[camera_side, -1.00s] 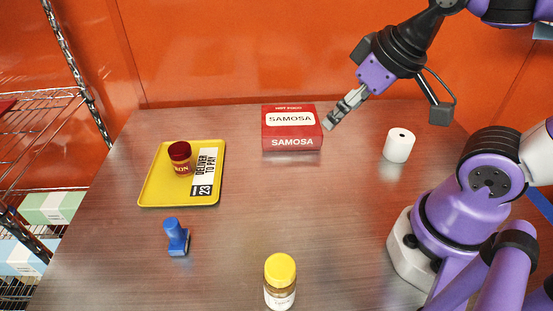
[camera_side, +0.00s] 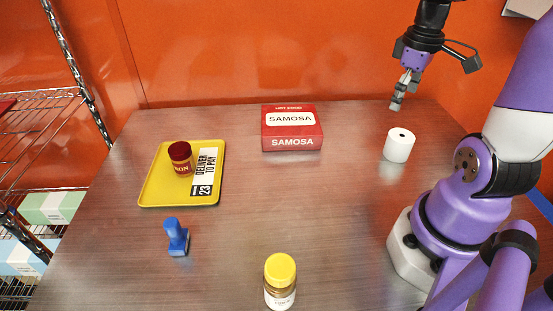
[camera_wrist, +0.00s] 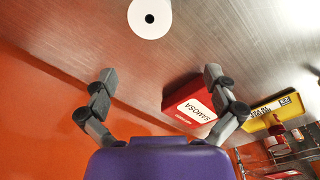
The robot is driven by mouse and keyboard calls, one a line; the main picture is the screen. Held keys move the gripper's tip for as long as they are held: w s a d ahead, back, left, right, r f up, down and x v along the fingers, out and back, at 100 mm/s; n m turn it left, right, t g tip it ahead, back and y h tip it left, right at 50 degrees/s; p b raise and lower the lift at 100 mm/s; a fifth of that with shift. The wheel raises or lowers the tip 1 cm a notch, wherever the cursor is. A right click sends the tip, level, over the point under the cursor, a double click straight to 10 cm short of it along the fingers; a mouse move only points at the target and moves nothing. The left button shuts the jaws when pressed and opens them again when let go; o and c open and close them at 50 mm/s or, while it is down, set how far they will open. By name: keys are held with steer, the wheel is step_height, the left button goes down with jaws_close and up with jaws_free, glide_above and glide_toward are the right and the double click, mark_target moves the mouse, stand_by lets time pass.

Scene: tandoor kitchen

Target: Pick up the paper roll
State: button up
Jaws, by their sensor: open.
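The paper roll (camera_side: 399,147) is a white cylinder standing upright on the steel table, with a dark core hole in its top. In the wrist view the paper roll (camera_wrist: 150,17) shows from above at the top edge, beyond the fingertips. My gripper (camera_side: 397,104) hangs above the roll, apart from it, pointing down with a slight tilt. In the wrist view my gripper (camera_wrist: 158,75) has its two fingers spread wide with nothing between them.
A red samosa box (camera_side: 292,128) stands left of the roll. A yellow tray (camera_side: 150,190) holds a red-lidded jar (camera_side: 181,160). A blue stamp-like object (camera_side: 176,238) and a yellow-lidded jar (camera_side: 280,282) stand nearer. An orange wall (camera_side: 250,50) rises behind. The table's middle is clear.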

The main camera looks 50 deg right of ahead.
mark_target(401, 135)
steer(key=shift+s+d+f, duration=0.85)
steer(key=shift+d, duration=0.2)
step_height(401, 135, down, 4)
steer(key=shift+r, duration=0.1)
steer(key=f, duration=0.6)
steer(key=shift+a, duration=0.2)
steer(key=shift+r, duration=0.1)
steer(key=c, duration=1.2)
